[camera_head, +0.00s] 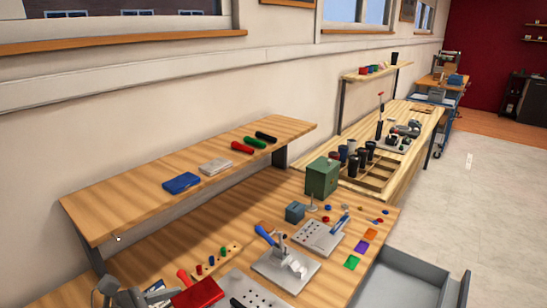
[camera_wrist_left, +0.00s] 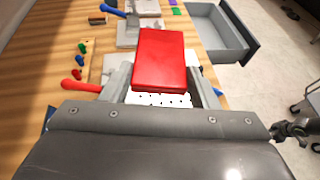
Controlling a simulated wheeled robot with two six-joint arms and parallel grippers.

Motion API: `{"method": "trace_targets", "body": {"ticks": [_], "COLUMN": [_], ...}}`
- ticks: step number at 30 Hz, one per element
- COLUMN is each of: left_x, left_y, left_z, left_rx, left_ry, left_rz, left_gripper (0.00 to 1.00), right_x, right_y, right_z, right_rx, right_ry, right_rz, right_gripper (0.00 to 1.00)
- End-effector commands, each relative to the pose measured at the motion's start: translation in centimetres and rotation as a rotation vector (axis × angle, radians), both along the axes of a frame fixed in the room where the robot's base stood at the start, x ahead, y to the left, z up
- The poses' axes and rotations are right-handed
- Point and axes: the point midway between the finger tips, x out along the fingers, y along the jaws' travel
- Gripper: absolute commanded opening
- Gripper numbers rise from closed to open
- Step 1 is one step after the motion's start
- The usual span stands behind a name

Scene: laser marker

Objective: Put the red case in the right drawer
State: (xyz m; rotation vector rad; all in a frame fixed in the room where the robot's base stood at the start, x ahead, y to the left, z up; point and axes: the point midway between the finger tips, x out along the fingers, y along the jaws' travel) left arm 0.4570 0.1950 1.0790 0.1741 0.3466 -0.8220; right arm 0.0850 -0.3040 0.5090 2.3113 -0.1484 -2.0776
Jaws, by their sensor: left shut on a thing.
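The red case (camera_wrist_left: 161,58) is a flat red box held between the fingers of my left gripper (camera_wrist_left: 160,85) in the left wrist view. In the head view the red case (camera_head: 198,295) shows at the bottom edge, beside my left gripper (camera_head: 160,295), above the near part of the workbench. An open grey drawer (camera_head: 400,280) juts out at the lower right of the head view; it also shows in the left wrist view (camera_wrist_left: 225,32), beyond the case and to its right. The drawer's visible inside looks empty.
The wooden workbench (camera_head: 150,262) carries a blue-handled press (camera_head: 285,268), a perforated plate (camera_head: 318,236) and a green box (camera_head: 321,178). A raised shelf (camera_head: 130,200) behind holds a blue case (camera_head: 181,183) and several coloured handles. Open floor lies right of the bench.

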Motion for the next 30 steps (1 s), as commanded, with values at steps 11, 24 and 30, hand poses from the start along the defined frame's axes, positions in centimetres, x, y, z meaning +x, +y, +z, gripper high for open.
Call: {"method": "trace_targets", "body": {"ticks": [11, 24, 30], "left_x": [-3.6, -3.7, -2.9], "left_y": [0.6, 0.6, 0.4], "left_z": [0.0, 0.1, -0.4], "left_rx": [0.001, 0.000, -0.004], "left_ry": [0.023, 0.024, 0.018], "left_rz": [-0.114, -0.114, -0.106], "left_gripper": [0.31, 0.31, 0.31], "right_x": [0.0, 0.0, -0.4], "right_y": [-0.1, -0.2, -0.2], "right_z": [-1.6, -1.5, -1.5], "right_rx": [-0.001, -0.003, -0.002], "right_ry": [0.000, 0.000, 0.005], "right_rz": [0.000, 0.001, -0.001], "right_gripper": [0.36, 0.36, 0.36]}}
